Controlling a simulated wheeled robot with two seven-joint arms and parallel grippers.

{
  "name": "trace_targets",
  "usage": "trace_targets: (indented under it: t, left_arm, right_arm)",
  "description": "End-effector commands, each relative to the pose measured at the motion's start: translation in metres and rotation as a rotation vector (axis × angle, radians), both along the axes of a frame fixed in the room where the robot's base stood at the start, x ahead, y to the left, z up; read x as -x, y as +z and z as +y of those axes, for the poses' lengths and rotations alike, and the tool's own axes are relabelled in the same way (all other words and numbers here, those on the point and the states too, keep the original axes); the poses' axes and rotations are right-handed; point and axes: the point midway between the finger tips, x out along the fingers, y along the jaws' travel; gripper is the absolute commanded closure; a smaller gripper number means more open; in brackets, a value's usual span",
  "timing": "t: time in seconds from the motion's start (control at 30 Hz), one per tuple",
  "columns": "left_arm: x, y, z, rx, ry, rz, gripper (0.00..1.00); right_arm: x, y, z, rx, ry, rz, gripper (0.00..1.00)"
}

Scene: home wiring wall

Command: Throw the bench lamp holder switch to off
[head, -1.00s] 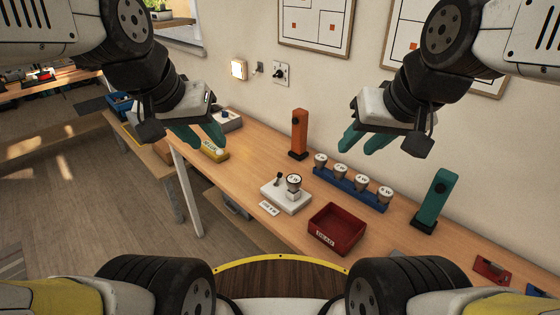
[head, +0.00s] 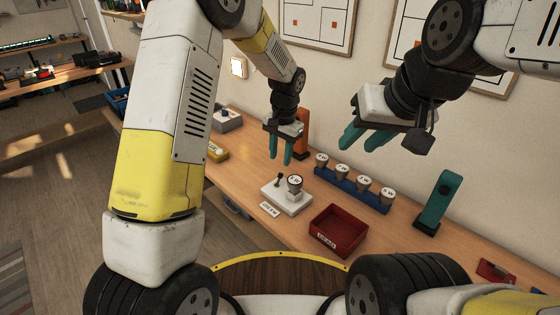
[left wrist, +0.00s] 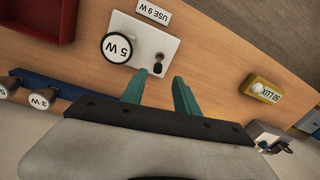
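The bench lamp holder (head: 287,199) is a white block on the wooden bench; it also shows in the left wrist view (left wrist: 170,47). A round-topped bulb (head: 295,184) marked "5 W" (left wrist: 117,48) stands in it. Beside the bulb is a small dark toggle switch (head: 279,178), also seen in the left wrist view (left wrist: 158,64). My left gripper (head: 281,157) is open and empty, above and behind the holder. In the left wrist view its fingertips (left wrist: 159,78) lie just below the switch, apart from it. My right gripper (head: 360,142) is open and empty to the right, high above the bench.
A red tray (head: 338,232) stands right of the holder. A blue rack (head: 350,190) with several bulbs stands behind it. An orange post (head: 303,140), a green post (head: 434,203) and a yellow block (head: 217,151) also stand on the bench. A "USE 9 W" label (left wrist: 154,11) lies by the holder.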

Motion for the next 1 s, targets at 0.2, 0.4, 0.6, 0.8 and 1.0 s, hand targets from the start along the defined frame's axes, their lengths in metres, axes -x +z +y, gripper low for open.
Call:
trace_targets:
  t: [0.2,0.4,0.6,0.8,1.0]
  left_arm:
    - [-0.003,-0.022,-0.003,-0.011,-0.014,0.011,0.63]
    - [-0.004,-0.054,0.0,-0.011,-0.011,0.012,0.63]
    - [-0.005,-0.08,0.002,-0.011,-0.011,0.011,0.63]
    - [-0.006,-0.087,0.002,-0.009,-0.012,0.008,0.63]
    - [-0.006,-0.087,0.002,-0.009,-0.011,0.008,0.65]
  right_arm:
    - [0.0,0.0,0.0,0.0,0.0,0.0,0.64]
    - [0.0,0.0,0.0,0.0,0.0,0.0,0.64]
    - [0.0,0.0,0.0,0.0,0.0,0.0,0.64]
    - [0.0,0.0,0.0,0.0,0.0,0.0,0.64]
    - [0.0,0.0,0.0,0.0,0.0,0.0,0.64]
